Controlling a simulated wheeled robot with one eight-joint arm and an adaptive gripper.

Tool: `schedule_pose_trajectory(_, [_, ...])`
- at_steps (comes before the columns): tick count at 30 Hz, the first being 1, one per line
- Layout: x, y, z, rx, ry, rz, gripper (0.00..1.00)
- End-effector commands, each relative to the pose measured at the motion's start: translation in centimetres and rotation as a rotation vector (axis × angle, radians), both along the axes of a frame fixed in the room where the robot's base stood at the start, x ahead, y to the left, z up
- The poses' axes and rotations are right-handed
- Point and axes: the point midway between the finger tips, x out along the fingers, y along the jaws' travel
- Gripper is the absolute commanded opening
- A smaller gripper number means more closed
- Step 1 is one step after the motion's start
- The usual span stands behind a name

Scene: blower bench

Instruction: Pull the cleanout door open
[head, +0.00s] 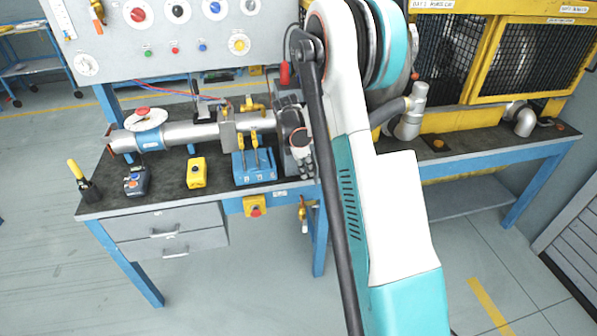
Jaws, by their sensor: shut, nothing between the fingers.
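My arm rises through the middle of the head view and covers part of the bench. I cannot make out a cleanout door for certain. A steel pipe (190,133) runs along the bench and ends at dark round fittings (291,122) just left of my arm. A pale ring with a darker middle (300,141) shows among these fittings. What lies behind my arm is hidden.
A yellow mesh enclosure (487,97) stands at the back right. On the bench (220,200) are a yellow box (196,173), a blue lever block (254,166) and a dark button box (137,181). A control panel (120,48) stands behind. Drawers (166,231) hang below; the front floor is clear.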

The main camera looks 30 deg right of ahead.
Motion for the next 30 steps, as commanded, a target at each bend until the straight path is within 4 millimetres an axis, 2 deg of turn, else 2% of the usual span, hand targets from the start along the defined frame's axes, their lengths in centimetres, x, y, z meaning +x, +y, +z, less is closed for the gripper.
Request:
schedule_pose_trajectory(1, [-0.6,-0.9,0.0,0.0,-0.001,0.005,0.0])
schedule_pose_trajectory(4, [-1.3,-1.5,0.0,0.0,0.0,0.01,0.0])
schedule_pose_trajectory(16, [-1.3,-1.4,0.0,0.0,0.0,0.011,0.0])
schedule_pose_trajectory(20, [-0.9,-0.4,0.0,0.0,0.0,0.011,0.0])
schedule_pose_trajectory(25, [0.1,2.6,-0.1,0.0,0.0,0.012,0.0])
schedule_pose_trajectory(27, [0.0,2.7,2.1,-0.001,0.001,0.009,0.0])
schedule_pose_trajectory(30, [0.1,3.2,4.4,0.0,0.0,0.008,0.0])
